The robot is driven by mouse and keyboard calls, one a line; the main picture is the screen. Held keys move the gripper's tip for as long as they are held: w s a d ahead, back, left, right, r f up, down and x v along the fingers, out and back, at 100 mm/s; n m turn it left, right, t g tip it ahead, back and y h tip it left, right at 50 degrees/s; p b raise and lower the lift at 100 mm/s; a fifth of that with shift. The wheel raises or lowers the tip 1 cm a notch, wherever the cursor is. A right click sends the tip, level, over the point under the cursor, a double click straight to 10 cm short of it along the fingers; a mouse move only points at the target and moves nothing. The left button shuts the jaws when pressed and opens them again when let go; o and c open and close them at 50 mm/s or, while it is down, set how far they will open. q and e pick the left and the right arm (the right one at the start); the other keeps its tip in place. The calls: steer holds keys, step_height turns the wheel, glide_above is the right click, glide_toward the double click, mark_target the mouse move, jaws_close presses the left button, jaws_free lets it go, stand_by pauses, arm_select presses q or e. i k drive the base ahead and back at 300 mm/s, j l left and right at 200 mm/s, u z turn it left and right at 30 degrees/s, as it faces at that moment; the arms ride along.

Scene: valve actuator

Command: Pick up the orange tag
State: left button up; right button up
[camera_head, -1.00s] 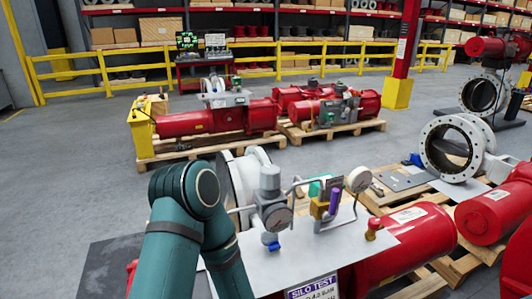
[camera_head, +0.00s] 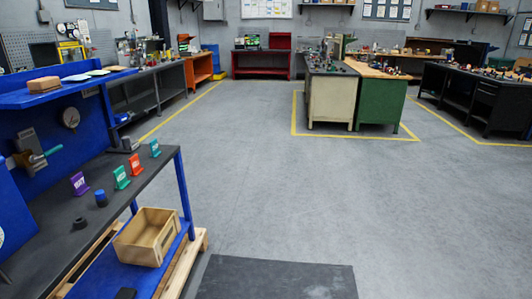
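An orange tag (camera_head: 136,165) stands upright on the dark top of the blue workbench (camera_head: 150,178) at the left. A green tag (camera_head: 121,177) stands to its left and a teal tag (camera_head: 155,148) to its right. A purple tag (camera_head: 79,183) stands further left on the same bench top. Neither of my grippers shows in the current view, so their state and what they hold are hidden.
A wooden box (camera_head: 148,237) sits on the blue lower shelf. A blue-capped item (camera_head: 101,198) stands on the bench top. A dark mat (camera_head: 278,278) lies on the floor in front. The grey floor (camera_head: 330,200) is open toward the green cabinet (camera_head: 382,100).

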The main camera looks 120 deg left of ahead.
mark_target(135, 168)
steer(key=u, duration=4.95)
steer(key=i+l, duration=0.35)
steer(key=i, duration=0.2)
steer(key=i+l+u, duration=0.1)
steer(key=i+l, duration=0.25)
steer(key=i, duration=0.2)
steer(key=i+l, duration=0.4)
steer(key=i, duration=0.15)
